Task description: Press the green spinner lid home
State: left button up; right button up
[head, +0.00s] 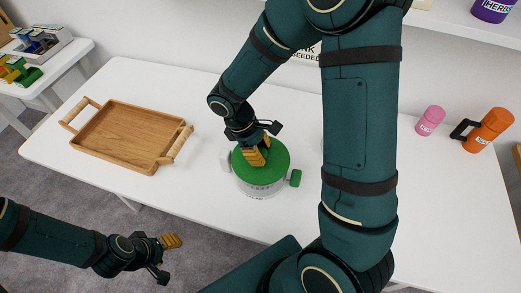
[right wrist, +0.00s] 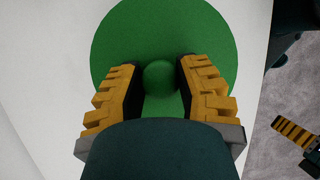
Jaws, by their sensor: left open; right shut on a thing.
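The green spinner lid (head: 273,172) is a round disc on top of a white spinner bowl (head: 262,192) on the white table. The lid fills the middle of the right wrist view (right wrist: 125,45), with a round green knob (right wrist: 160,75) at its centre. My right gripper (head: 254,154) is shut on this knob, a yellow finger on each side. Whether the lid sits fully down on the rim I cannot tell. My left gripper (head: 172,246) is open and empty, in front of the table's near edge, away from the spinner.
A wooden tray (head: 125,135) with two handles lies empty to the left. A pink container (head: 430,121) and an orange container with a black handle (head: 488,130) stand at the right. My right arm hides the table's middle right. A side table stands far left.

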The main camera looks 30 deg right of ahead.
jog(key=shift+f, duration=0.2)
jog(key=o, duration=1.1)
jog(key=v, duration=1.2)
jog(key=shift+s, duration=0.1)
